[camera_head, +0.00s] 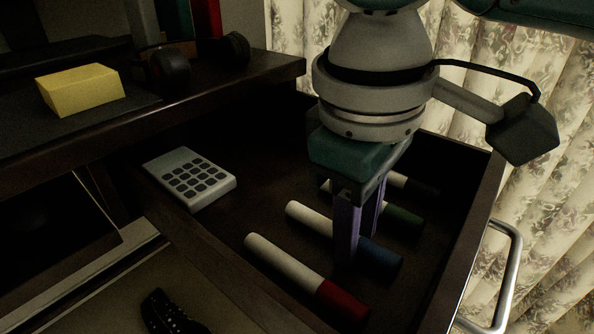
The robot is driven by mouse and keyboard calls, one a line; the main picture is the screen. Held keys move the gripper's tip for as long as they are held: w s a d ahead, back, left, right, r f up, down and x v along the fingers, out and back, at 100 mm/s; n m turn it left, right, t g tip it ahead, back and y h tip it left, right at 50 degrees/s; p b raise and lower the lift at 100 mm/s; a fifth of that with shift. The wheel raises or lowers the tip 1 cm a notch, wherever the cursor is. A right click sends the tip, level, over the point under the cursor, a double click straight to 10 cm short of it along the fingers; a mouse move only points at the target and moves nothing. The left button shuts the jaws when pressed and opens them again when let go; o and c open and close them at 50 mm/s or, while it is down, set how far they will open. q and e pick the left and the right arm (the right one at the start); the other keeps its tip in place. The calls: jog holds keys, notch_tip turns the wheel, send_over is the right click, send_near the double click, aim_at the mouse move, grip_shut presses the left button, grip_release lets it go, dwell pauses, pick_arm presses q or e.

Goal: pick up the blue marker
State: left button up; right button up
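The blue marker (312,220), with a white barrel and blue cap, lies in an open dark drawer (232,285), between a red-capped marker and a green-capped one. My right gripper (360,250) points down from above with its purple fingers apart. One finger is on the near side of the blue marker and the other on its far side, close to the cap. The near finger hides part of the marker, and I see no clear contact. The marker appears to rest on the drawer floor. My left gripper is not in view.
A red marker (285,262) lies nearer, a green marker (403,214) and a dark-capped marker (415,186) farther back. A white calculator (190,178) lies at the drawer's left. A yellow block (82,90) sits on the desktop. A metal handle (515,275) is at right.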

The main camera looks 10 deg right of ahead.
grip_shut()
dwell(0.3)
